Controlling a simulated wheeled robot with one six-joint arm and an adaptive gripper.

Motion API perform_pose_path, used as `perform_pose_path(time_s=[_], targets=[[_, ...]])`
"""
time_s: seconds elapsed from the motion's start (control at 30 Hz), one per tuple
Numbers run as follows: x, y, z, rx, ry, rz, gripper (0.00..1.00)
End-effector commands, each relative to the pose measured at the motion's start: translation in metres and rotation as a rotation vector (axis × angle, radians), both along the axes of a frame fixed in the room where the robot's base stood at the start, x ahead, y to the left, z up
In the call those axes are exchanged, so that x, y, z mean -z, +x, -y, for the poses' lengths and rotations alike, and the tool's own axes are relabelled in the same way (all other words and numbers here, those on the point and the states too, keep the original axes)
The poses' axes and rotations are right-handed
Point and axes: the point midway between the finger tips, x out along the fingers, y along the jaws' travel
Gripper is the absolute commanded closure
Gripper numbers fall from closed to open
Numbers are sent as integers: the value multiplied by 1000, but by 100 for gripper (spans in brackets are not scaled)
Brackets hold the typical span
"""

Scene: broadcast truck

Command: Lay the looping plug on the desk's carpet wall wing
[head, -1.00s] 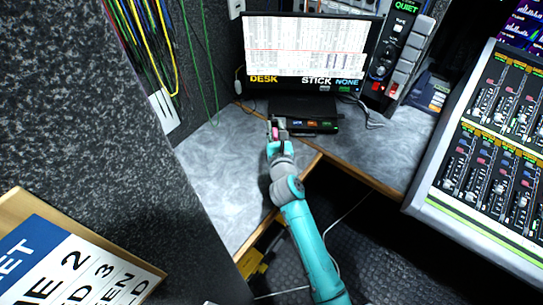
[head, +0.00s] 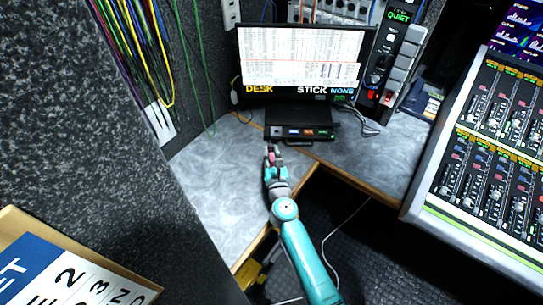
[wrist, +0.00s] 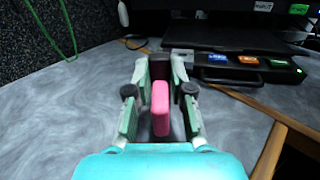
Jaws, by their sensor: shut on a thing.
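My gripper (head: 272,151) is shut on a small pink plug (wrist: 160,108), held between the two fingers in the wrist view. The plug also shows as a pink spot in the head view (head: 271,157). The gripper is over the grey desk, in front of a black box with lit coloured slots (head: 284,134), and the plug is apart from the box. The desk wing beside the carpeted wall (head: 210,185) is bare grey and lies to the left of my gripper. The gap between the plug and the desk cannot be judged.
A monitor (head: 300,60) stands behind the box and reads "DESK" and "STICK NONE". The speckled carpet wall (head: 100,120) bounds the wing on the left, with hanging cables (head: 152,70). A mixing console (head: 490,165) is at the right. A wooden edge (head: 355,183) borders the desk.

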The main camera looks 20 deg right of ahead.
Motion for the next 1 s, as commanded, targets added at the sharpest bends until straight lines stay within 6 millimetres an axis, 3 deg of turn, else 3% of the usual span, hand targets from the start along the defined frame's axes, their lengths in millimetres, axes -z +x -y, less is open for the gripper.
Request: perform_pose_path(time_s=[0.2, 0.63, 0.67, 0.73, 1.0], targets=[[13, 0, 0, -1, 0, 0, 100], [17, 0, 0, -1, -1, 0, 100], [17, 0, 0, -1, 0, 0, 73], [17, 0, 0, -1, 0, 0, 56], [17, 0, 0, -1, 0, 0, 53]])
